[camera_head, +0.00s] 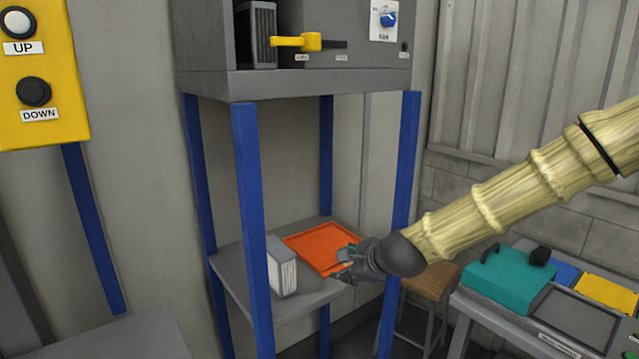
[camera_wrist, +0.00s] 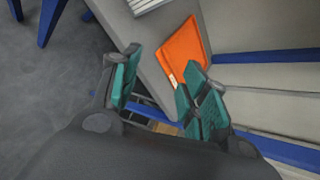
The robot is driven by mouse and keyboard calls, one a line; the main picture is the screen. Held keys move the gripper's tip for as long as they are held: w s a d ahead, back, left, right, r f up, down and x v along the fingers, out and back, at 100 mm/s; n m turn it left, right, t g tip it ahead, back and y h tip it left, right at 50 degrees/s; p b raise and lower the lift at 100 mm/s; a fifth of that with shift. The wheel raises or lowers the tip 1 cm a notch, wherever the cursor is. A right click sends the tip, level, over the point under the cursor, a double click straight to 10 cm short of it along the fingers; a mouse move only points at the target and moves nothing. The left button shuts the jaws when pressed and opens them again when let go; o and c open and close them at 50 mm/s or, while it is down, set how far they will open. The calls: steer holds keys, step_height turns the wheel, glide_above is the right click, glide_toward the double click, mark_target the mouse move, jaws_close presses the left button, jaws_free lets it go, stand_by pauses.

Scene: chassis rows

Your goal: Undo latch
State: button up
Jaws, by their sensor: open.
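The likely latch is a yellow handle (camera_head: 298,41) on the front of a grey housing (camera_head: 362,62) on the rack's upper shelf. It lies level, with its long end pointing left beside a dark ribbed block (camera_head: 256,35). A dark slot or bar (camera_head: 334,44) runs to its right; two small labels below are too small to read. My gripper (camera_head: 345,266) is open and empty near the right side of the lower shelf, well below the handle. Its two teal-padded fingers spread apart in the wrist view (camera_wrist: 165,68), where the handle is not visible.
An orange tray (camera_head: 322,247) and a white-grey block (camera_head: 283,273) sit on the lower shelf. Blue posts (camera_head: 252,215) frame the rack. A blue knob (camera_head: 388,19) is right of the handle. A teal case (camera_head: 510,279) stands on the right-hand table. A yellow UP/DOWN panel (camera_head: 62,65) is at left.

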step_height(320, 180, up, 29)
steer(key=w+a+m+t+y, duration=0.1)
steer(key=w+m+t+y, duration=0.15)
steer(key=m+t, duration=0.2)
steer(key=m+t+y+p, duration=0.1)
steer(key=m+y+p, duration=0.2)
steer(key=m, duration=0.1)
glide_toward(317, 35)
steer(key=shift+x, duration=4.55)
jaws_close()
